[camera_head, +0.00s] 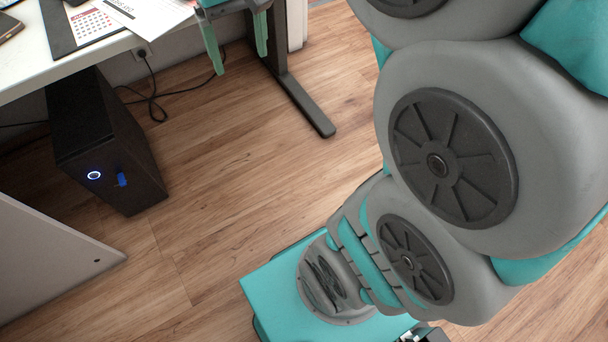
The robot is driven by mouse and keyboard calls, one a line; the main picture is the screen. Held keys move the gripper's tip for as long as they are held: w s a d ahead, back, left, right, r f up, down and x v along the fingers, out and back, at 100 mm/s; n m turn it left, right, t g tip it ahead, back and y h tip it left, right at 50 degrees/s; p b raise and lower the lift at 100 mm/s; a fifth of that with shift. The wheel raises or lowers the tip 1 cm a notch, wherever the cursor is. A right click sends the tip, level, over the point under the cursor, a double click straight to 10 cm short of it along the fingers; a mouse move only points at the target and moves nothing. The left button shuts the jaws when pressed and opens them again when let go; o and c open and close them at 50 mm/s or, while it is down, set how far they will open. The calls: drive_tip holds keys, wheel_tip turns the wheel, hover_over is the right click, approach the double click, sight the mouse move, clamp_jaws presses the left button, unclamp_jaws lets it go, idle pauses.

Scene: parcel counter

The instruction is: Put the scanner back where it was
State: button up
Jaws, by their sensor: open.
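No scanner can be made out in the camera_head view. My gripper (240,62) is at the top, partly cut off by the picture edge. Its two teal fingers point down and stand well apart, with nothing between them. It is just off the right end of the white desk (88,62), with the floor seen behind the fingers.
The desk holds a dark mat (60,38), a calendar sheet (93,27) and a printed paper (150,10). Below stand a black computer tower (105,130), a cable (152,95) and a dark desk leg (300,100). A grey panel (45,260) is at lower left. Mid-floor is clear.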

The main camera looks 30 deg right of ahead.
drive_tip(key=s+f+g, duration=0.1)
drive_tip(key=s+f, duration=0.5)
drive_tip(key=s, duration=0.3)
drive_tip(key=s+f+g, duration=0.1)
drive_tip(key=s+f, duration=0.5)
drive_tip(key=s, duration=0.4)
drive_tip(key=shift+s+f+g, duration=0.2)
drive_tip(key=shift+f+g, duration=0.1)
drive_tip(key=shift+f, duration=0.05)
